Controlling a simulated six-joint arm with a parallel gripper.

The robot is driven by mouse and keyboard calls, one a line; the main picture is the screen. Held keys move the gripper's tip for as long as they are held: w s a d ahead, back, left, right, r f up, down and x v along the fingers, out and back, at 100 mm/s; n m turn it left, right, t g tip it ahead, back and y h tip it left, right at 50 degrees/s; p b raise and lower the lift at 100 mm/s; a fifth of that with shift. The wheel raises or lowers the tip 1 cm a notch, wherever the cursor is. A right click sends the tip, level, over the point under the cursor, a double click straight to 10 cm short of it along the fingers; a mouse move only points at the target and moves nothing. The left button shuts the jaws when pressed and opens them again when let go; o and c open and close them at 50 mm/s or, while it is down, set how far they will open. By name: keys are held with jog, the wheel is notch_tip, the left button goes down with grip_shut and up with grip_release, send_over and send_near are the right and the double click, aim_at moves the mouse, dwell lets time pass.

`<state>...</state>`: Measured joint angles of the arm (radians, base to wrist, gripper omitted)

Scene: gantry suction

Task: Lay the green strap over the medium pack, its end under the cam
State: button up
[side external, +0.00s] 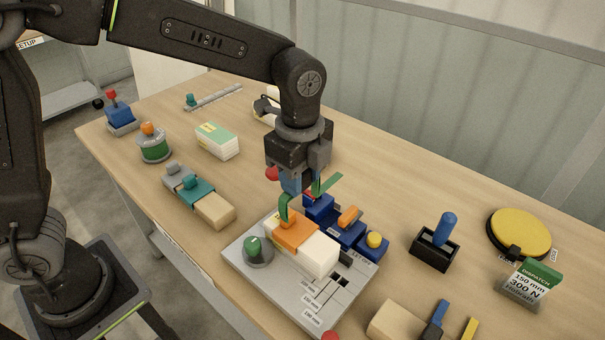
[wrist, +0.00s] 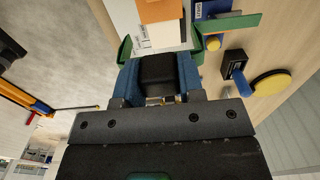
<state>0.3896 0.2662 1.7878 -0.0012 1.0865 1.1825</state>
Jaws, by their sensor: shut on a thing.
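My gripper (side external: 299,184) is above the far side of the grey fixture plate (side external: 238,262), its blue fingers shut on the green strap (side external: 326,184). The strap's curved part hangs left of the fingers and its flat end sticks out to the right; it also shows in the wrist view (wrist: 236,22). A white pack (side external: 318,254), seemingly the medium pack, lies on the plate under an orange saddle (side external: 296,232). The strap's lower left part is close to the saddle; I cannot tell if they touch. A blue clamp unit (side external: 345,232) with an orange lever, perhaps the cam, stands behind the pack.
A green knob (side external: 258,250) stands at the plate's left. A black holder with a blue handle (side external: 436,241), a yellow disc (side external: 520,232) and a dispatch card reading 150 mm, 300 N (side external: 532,284) are at the right. A green-and-white box (side external: 217,141) is at the back left.

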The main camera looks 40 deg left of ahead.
send_over(301, 232)
jog(key=shift+f, duration=2.8)
jog(key=shift+f, duration=3.15)
jog(key=o, duration=1)
notch_tip(301, 232, up, 13)
jog(key=shift+r, duration=0.45)
